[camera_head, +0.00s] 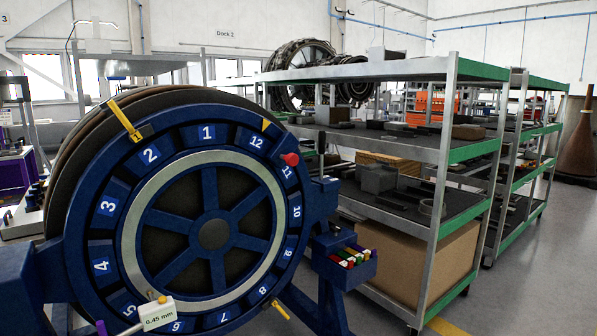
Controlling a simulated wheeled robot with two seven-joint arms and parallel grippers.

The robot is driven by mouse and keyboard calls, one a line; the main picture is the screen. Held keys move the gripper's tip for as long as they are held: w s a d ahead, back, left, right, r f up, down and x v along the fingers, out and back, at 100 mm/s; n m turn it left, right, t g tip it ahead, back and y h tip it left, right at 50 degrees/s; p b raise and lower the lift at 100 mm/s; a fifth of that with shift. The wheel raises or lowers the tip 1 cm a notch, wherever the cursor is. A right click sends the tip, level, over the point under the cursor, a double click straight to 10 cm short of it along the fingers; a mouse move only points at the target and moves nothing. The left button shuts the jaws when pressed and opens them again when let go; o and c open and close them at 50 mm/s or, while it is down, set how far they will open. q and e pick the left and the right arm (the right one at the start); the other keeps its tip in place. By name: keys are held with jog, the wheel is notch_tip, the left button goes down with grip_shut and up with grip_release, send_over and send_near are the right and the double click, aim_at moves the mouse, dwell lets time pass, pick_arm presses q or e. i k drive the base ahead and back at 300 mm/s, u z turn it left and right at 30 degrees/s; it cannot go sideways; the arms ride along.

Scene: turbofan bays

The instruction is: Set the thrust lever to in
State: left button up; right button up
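No part is labelled as the thrust lever, and I cannot tell which one it is. A large blue wheel-shaped fixture (213,175) with numbered bays around its rim stands in front of me at the left. A yellow bar (124,119) crosses its rim at the upper left, near bay 2. A red knob (290,159) sits on the rim near bay 11. A small yellow lever-like part (281,310) sticks out at the lower right, near bay 8. Neither of my grippers is in view.
Metal shelving (446,170) with parts and a cardboard box (425,266) stands at the right. Grey floor (530,295) is clear at the far right.

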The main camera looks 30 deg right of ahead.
aim_at(322, 136)
jog(key=z, duration=2.25)
jog(key=i, duration=3.25)
jog(key=u, duration=2.65)
